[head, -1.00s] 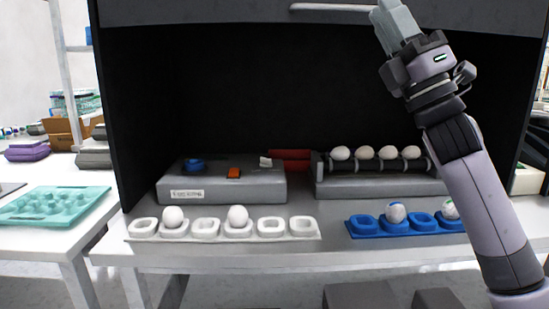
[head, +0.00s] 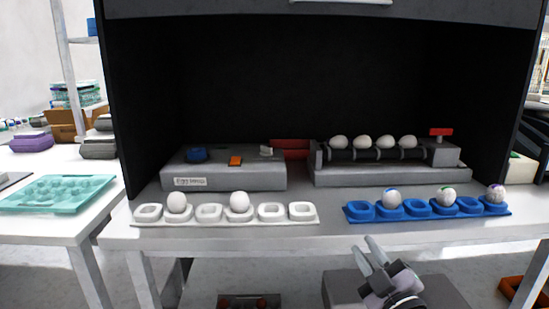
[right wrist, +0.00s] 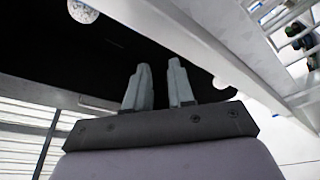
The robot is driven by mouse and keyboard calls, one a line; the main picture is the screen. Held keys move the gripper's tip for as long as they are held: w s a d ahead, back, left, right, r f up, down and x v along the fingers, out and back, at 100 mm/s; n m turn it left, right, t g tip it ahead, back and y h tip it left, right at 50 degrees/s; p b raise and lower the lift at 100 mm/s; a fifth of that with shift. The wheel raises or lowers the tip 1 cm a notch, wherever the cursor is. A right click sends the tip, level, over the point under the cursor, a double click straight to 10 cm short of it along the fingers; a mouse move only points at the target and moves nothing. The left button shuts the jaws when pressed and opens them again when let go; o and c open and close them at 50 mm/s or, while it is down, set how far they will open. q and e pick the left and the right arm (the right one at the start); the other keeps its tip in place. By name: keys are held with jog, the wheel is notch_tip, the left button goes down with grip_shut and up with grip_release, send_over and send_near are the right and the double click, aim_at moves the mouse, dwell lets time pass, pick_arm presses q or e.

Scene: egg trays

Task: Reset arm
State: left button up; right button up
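My right gripper (head: 362,246) is low in the head view, in front of the bench and below the blue tray (head: 358,211). Its two fingers stand apart, pointing up and to the left, and nothing is between them. In the right wrist view the same fingers (right wrist: 159,65) show a narrow empty gap. My left gripper is not in view.
A grey box with buttons (head: 225,178) and a roller unit (head: 390,175) with several white eggs stand behind the trays in the dark cabinet. A teal tray (head: 58,194) lies on the left table. The bench's front edge is close to my right gripper.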

jog(key=s+f+m+g+h, duration=0.2)
jog(key=s+f+m+g, duration=0.75)
jog(key=s+f, duration=1.55)
notch_tip(320, 180, up, 11)
jog(key=s+d+p, duration=0.1)
jog(key=d+p, duration=0.1)
jog(key=p, duration=1.3)
jog(key=shift+s+h, duration=0.2)
jog(key=shift+h, duration=0.2)
